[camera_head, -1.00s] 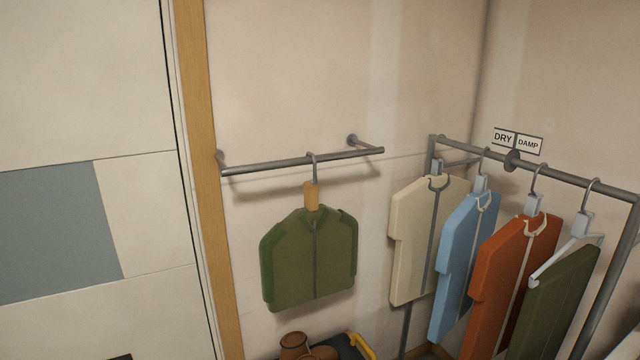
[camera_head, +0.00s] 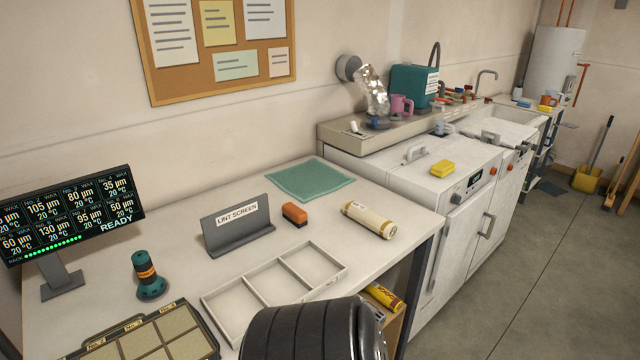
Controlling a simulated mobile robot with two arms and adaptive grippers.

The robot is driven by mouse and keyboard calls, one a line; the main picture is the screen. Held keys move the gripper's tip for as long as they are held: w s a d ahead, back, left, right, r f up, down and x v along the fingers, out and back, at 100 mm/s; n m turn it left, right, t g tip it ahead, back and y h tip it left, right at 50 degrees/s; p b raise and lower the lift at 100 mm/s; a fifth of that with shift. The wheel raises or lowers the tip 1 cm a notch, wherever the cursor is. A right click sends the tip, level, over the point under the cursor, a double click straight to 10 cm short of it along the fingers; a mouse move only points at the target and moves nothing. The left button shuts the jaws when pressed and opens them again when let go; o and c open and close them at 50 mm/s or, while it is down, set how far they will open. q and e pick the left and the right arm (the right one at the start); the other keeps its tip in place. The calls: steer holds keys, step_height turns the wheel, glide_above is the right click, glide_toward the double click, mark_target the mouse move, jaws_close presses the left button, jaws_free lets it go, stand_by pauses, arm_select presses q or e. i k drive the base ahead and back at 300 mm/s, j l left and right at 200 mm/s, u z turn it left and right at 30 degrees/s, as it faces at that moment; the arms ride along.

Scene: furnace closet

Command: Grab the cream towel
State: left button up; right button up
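I see no cloth that is clearly a cream towel in this view. A cream cylinder with brownish markings (camera_head: 369,220) lies on its side near the right edge of the white worktop (camera_head: 180,242). I cannot tell whether it is a roll of cloth or a canister. A green folded cloth or mat (camera_head: 309,180) lies flat at the back of the worktop. Neither of my grippers can be made out.
A lint screen sign (camera_head: 238,230), orange block (camera_head: 294,214), divided tray (camera_head: 272,286), teal-and-orange tool (camera_head: 148,277) and display (camera_head: 72,222) stand on the worktop. White machines (camera_head: 440,200) adjoin it. A black ribbed shape blocks the bottom centre. Floor (camera_head: 575,270) is open at right.

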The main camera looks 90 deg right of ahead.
mark_target(384, 227)
steer(key=z, duration=3.05)
